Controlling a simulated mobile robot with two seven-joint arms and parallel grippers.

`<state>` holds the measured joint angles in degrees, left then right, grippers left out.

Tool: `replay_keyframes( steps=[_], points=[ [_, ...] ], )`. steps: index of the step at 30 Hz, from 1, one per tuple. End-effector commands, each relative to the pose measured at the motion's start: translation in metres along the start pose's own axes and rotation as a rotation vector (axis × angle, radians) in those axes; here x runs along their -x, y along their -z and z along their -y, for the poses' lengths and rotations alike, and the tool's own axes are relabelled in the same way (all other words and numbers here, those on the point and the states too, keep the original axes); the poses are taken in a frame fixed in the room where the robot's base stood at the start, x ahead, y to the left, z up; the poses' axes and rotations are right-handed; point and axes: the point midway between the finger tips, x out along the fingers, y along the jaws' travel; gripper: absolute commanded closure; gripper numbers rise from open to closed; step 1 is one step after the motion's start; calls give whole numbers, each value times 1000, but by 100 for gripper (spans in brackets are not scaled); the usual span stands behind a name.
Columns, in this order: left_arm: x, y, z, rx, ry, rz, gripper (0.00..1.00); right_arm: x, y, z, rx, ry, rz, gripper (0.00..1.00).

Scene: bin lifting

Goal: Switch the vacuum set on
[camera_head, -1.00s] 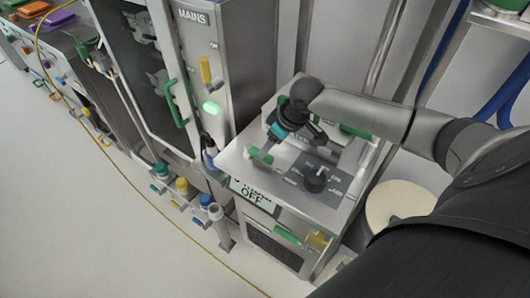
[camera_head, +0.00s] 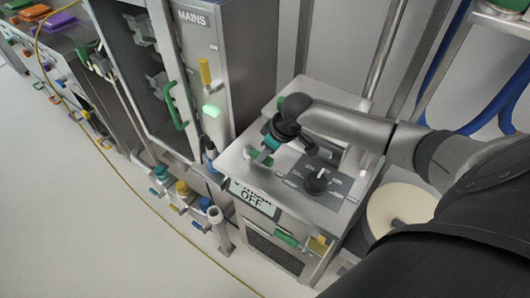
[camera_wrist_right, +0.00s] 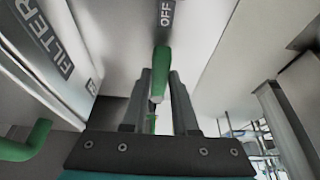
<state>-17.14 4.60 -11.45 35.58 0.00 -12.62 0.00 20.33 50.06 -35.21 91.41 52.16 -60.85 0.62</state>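The vacuum set (camera_head: 335,208) is a grey metal box below the middle of the head view. Its front sign (camera_head: 252,198) ends in OFF; the upper word is partly cut off. A black knob (camera_head: 317,182) sits on a dark panel on its top. A green handle (camera_head: 263,158) stands at the top's left edge. My right gripper (camera_head: 268,148) points down over that edge. In the right wrist view a green handle (camera_wrist_right: 160,72) lies between its two separated fingers (camera_wrist_right: 160,100), below an OFF label (camera_wrist_right: 166,14). Contact with it cannot be told. My left gripper is out of view.
A tall cabinet marked MAINS (camera_head: 235,70) with a lit green lamp (camera_head: 211,111) stands left of the box. Coloured valve caps (camera_head: 182,188) are low beside it. A yellow cable (camera_head: 150,205) crosses the open floor. A round cream object (camera_head: 400,205) is on the right.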

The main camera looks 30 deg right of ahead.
Motion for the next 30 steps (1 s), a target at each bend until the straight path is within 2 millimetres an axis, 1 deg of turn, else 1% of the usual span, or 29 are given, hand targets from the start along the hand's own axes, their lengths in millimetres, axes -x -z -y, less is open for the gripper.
replay_keyframes(
  steps=[1, 6, 30],
  points=[
    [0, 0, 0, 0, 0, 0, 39, 0, 0, 0, 0, 0, 0, 82],
    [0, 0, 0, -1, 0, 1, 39, 0, 0, 0, 0, 0, 0, 100],
    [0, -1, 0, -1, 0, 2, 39, 0, 0, 0, 0, 0, 1, 100]
  ],
)
